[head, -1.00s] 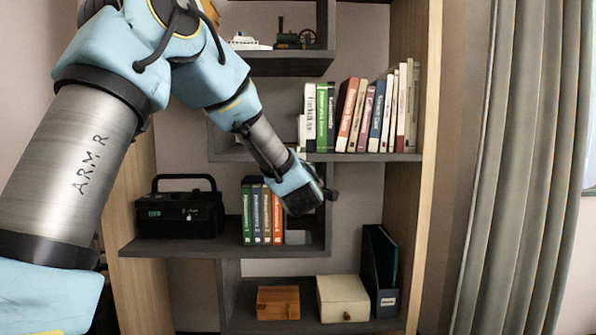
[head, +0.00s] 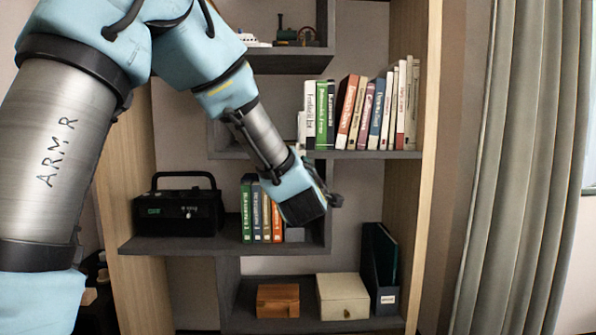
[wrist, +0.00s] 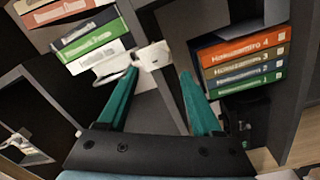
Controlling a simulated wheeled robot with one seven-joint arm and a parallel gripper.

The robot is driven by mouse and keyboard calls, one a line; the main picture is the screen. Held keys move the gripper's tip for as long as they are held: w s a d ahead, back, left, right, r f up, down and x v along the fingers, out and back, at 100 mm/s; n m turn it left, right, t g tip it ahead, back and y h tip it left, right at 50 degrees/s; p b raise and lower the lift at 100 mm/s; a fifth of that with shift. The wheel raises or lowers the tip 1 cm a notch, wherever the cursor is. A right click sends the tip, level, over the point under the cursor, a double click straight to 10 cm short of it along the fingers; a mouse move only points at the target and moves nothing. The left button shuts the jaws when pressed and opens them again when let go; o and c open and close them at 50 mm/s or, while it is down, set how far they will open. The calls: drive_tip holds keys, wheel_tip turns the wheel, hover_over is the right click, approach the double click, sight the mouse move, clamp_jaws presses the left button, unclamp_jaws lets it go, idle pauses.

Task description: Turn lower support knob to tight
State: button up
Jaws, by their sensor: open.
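I cannot make out the lower support knob or a tripod table in either view. My gripper (wrist: 160,76) is open, with its two green fingers spread apart in the wrist view and nothing held between them. A white object (wrist: 153,55) shows just beyond the fingertips; I cannot tell what it is or whether it is touched. In the head view my gripper (head: 334,200) is small and dark, in front of the shelf unit near the short row of books.
The shelf unit (head: 405,155) fills the middle. It holds upright books (head: 375,112), colored binders (head: 262,212), a black box with a handle (head: 178,210), a wooden box (head: 278,300), a cream box (head: 342,296) and a dark file holder (head: 380,262). A grey curtain (head: 520,160) hangs at right.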

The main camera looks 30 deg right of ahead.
drive_tip(key=shift+v, duration=2.35)
drive_tip(key=w+a+f+m+g+y, duration=0.2)
drive_tip(key=a+f+m+g, duration=0.15)
drive_tip(key=a+f, duration=0.55)
drive_tip(key=w+a+f+m+g+y, duration=0.25)
drive_tip(key=a+f+g, duration=0.3)
drive_tip(key=a, duration=0.55)
drive_tip(key=s+a+f+m+g+y, duration=0.1)
drive_tip(key=s+a+f+g+y, duration=0.2)
drive_tip(key=s+a, duration=0.55)
drive_tip(key=s+a+f+m+g+y, duration=0.1)
drive_tip(key=s+a+f+g, duration=0.35)
drive_tip(key=a, duration=0.65)
wheel_tip(320, 180, up, 20)
drive_tip(key=t+p, duration=0.1)
drive_tip(key=p, duration=1.9)
drive_tip(key=shift+s, duration=0.35)
drive_tip(key=shift+d+h, duration=0.1)
drive_tip(key=shift+h, duration=0.15)
